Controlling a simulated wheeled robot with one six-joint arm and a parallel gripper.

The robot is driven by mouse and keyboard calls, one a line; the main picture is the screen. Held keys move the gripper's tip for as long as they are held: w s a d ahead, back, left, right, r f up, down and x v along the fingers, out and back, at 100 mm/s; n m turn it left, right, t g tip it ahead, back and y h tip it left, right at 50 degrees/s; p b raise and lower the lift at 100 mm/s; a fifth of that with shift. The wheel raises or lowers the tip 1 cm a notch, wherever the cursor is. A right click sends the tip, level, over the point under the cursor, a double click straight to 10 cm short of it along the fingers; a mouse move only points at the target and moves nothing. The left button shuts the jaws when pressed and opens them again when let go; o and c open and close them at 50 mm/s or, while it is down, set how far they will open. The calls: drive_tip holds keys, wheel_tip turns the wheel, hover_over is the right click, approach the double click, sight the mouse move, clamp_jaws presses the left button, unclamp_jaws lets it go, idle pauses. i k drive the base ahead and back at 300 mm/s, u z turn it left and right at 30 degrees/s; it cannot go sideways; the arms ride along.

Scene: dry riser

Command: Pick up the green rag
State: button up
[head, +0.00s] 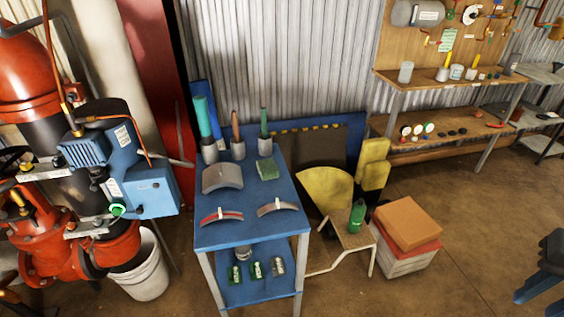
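The green rag (268,169) appears as a small, dark green folded block. It lies on the top of the blue table (240,236), right of a curved grey metal piece (222,177) and in front of a grey holder (265,146) with a green-handled tool. Its top and front show, and nothing covers it. My gripper cannot be made out in the head view.
Two curved pieces (278,207) (221,216) lie nearer the table's front. Holders with upright tools stand along its back. Red pipework with a blue unit (146,185) and a white bucket (143,277) stand left. A small bench with a green bottle (357,217) stands right.

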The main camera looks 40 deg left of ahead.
sight(268, 170)
drive_tip(key=i, duration=1)
drive_tip(key=u, duration=2.45)
drive_tip(key=i, duration=0.5)
